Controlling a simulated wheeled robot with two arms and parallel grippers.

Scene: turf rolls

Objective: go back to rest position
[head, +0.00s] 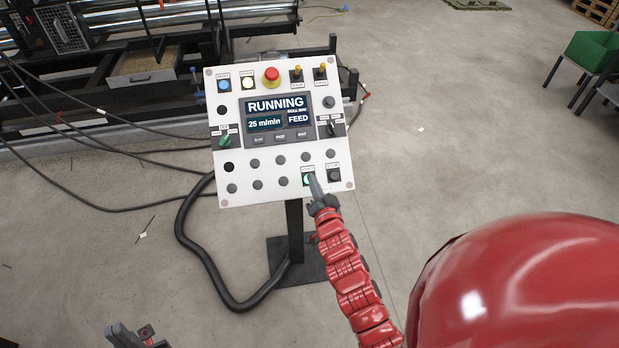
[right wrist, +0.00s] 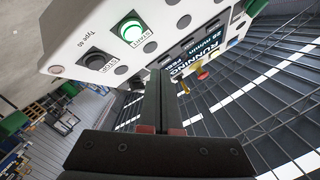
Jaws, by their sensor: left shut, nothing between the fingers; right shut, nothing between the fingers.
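The white control panel (head: 278,190) stands on a dark post, its screen reading RUNNING, 25 m/min and FEED. My right gripper (head: 314,178) is shut and empty, its tips in front of the panel's lower right, beside the lit green START button (head: 307,180). In the right wrist view the shut fingers (right wrist: 162,76) are near the panel, with the lit START button (right wrist: 131,29) and the black STOP button (right wrist: 98,61) up and to the left. I cannot tell whether the tips touch the panel. My left gripper (head: 128,336) is shut and empty, partly cut off at the bottom edge.
A thick black cable (head: 183,225) loops on the floor left of the post base (head: 283,262). A dark machine frame (head: 150,60) stands behind the panel. A green bin (head: 591,50) is at the far right. The floor right of the panel is mostly clear.

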